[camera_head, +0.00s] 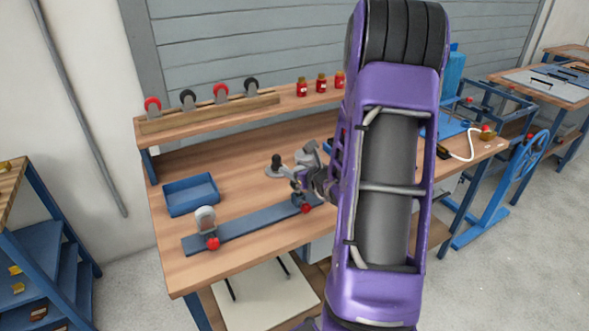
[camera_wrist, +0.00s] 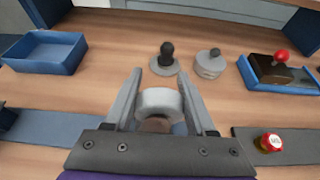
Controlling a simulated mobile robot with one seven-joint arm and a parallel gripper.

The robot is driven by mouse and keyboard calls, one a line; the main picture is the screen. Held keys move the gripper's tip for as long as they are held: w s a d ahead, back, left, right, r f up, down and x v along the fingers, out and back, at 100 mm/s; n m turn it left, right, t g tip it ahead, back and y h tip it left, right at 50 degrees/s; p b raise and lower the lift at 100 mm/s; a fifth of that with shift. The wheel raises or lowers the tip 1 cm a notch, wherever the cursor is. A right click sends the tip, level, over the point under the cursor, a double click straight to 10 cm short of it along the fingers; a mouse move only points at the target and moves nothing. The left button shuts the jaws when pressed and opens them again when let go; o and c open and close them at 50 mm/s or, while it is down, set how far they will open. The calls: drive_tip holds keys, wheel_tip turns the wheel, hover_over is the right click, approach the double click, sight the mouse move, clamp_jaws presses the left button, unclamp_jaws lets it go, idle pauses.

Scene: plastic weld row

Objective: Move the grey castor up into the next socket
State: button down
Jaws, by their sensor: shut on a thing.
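In the wrist view my gripper (camera_wrist: 161,76) is shut on the grey castor (camera_wrist: 160,103). Its pale grey wheel shows between the two fingers; its lower part is hidden by the gripper's body. In the head view my gripper (camera_head: 298,180) is over the right part of a blue strip, and the castor in it is hard to make out. A wooden rack (camera_head: 190,118) on the upper shelf holds several castors, red and black in turn. I cannot make out an empty socket.
A grey-topped piece (camera_head: 205,215) with a red knob stands at the strip's (camera_head: 250,224) left end. A blue bin (camera_head: 190,194) lies behind it. A black-knobbed disc (camera_wrist: 165,64) and a grey cylinder (camera_wrist: 210,64) stand beyond my gripper. Red bottles (camera_head: 321,84) stand right of the rack.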

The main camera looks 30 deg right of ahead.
drive_tip(key=shift+f, duration=0.25)
drive_tip(key=shift+f+b, duration=0.35)
drive_tip(key=shift+b, duration=0.25)
drive_tip(key=shift+f+b, duration=0.7)
drive_tip(key=shift+b, duration=0.45)
idle(0.8)
unclamp_jaws()
idle(0.5)
wheel_tip(320, 180, up, 7)
drive_tip(key=p, duration=0.4)
idle(0.5)
